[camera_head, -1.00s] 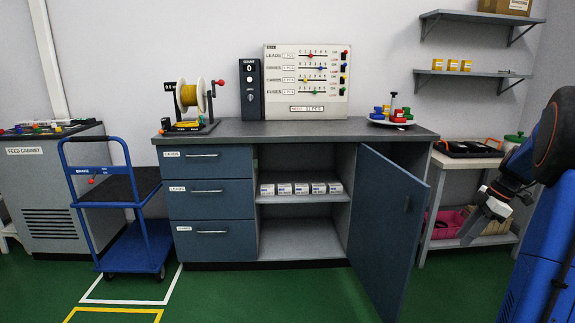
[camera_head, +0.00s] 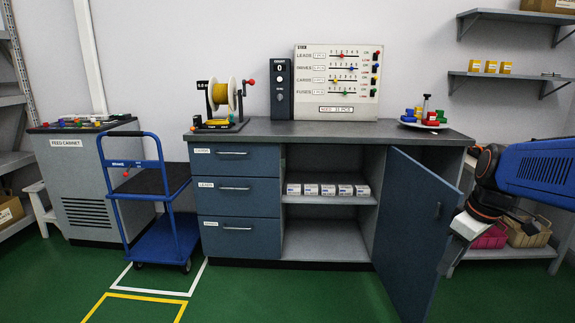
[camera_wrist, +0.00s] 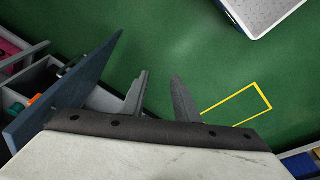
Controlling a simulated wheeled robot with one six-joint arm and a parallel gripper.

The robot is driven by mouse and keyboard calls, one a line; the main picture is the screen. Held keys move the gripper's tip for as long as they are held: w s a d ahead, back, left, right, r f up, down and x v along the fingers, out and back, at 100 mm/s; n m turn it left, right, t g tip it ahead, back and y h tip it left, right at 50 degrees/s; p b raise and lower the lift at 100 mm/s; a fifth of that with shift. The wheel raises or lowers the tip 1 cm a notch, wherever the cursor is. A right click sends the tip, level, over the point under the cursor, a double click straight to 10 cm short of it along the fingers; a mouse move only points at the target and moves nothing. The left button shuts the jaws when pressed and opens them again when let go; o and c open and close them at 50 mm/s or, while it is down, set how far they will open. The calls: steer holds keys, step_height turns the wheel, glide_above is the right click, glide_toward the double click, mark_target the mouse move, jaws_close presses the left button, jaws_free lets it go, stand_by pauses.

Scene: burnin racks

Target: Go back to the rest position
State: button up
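My gripper (camera_wrist: 158,95) shows in the wrist view with its two fingers apart and only green floor between them. In the head view my arm reaches in from the right edge, with the gripper end hanging down in front of the open cabinet door; its fingers are hard to make out there. The blue cabinet door (camera_head: 408,225) stands swung open toward me. It also shows at the left of the wrist view (camera_wrist: 68,88), beside the gripper and apart from its fingers.
The cabinet's open bay holds a row of small boxes (camera_head: 328,190) on a shelf. A blue cart (camera_head: 158,242) stands left of the drawers. A side shelf with a pink bin (camera_head: 490,238) is behind my arm. Green floor (camera_head: 290,295) in front is clear.

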steer(key=s+a+f+m+t, duration=0.1)
steer(key=s+a+f+m, duration=0.1)
steer(key=s+a, duration=0.3)
steer(key=s+a+f+m+t+h, duration=0.1)
steer(key=s+a+m, duration=0.3)
steer(key=s, duration=0.6)
steer(key=shift+a+f+t, duration=0.3)
steer(key=shift+a+f, duration=0.1)
steer(key=shift+f, duration=0.4)
